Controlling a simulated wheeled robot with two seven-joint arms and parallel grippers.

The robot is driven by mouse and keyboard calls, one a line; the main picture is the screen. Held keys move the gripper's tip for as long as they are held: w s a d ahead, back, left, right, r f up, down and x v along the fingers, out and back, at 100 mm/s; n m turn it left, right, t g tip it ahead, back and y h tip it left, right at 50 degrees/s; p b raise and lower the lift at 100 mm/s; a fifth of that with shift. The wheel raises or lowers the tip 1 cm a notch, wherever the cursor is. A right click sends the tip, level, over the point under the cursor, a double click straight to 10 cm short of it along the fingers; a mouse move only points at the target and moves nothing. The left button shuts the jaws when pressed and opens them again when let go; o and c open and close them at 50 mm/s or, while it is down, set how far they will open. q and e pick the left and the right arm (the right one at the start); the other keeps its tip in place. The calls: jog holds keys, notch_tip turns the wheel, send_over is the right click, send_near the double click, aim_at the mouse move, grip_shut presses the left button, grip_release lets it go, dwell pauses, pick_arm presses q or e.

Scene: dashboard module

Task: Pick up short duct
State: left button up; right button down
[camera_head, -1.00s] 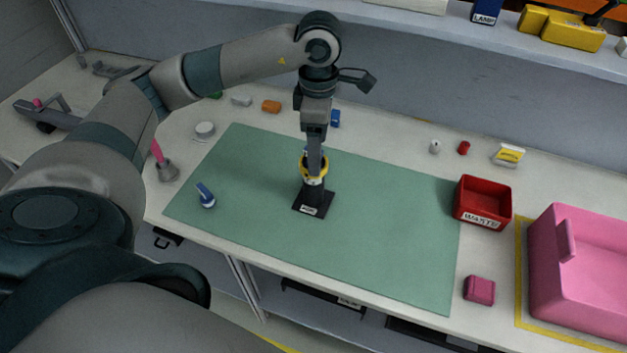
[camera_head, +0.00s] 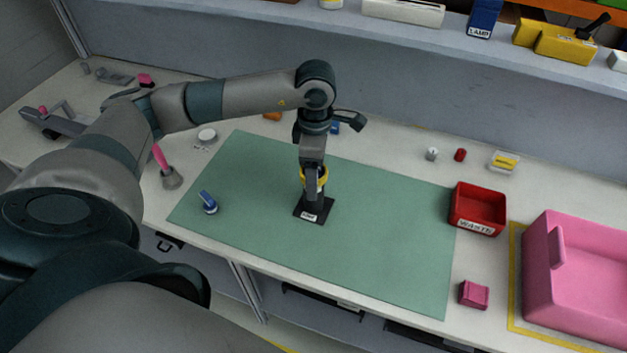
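A yellow ring-shaped piece (camera_head: 314,178) is at the top of a small black stand (camera_head: 314,210) with a white label, on the green mat. My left gripper (camera_head: 313,190) points straight down at the ring and overlaps it. Its fingers are seen edge-on, so I cannot tell whether they are open or shut on the ring. I cannot make out for sure which piece is the short duct; no readable label names it. My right gripper is not in view.
A blue-and-white piece (camera_head: 208,203) lies on the mat's left. A red WASTE bin (camera_head: 477,208), a small pink block (camera_head: 474,294) and a large pink bin (camera_head: 577,270) stand to the right. A shelf (camera_head: 420,40) runs along the back. The mat's right half is clear.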

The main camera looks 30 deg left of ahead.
pick_arm(q)
jog(key=shift+w+f, duration=0.1)
jog(key=shift+f, duration=0.15)
jog(key=c, duration=1.5)
jog(key=shift+c, duration=0.2)
jog(key=shift+r, duration=0.15)
jog(key=shift+r+b, duration=1.1)
jog(key=shift+r, duration=0.55)
jog(key=s+d+r+b, duration=0.3)
jog(key=d+r, duration=0.4)
jog(key=d, duration=0.4)
jog(key=shift+d+r+b, duration=0.15)
jog(key=shift+r+b, duration=0.05)
jog(key=shift+b, duration=0.25)
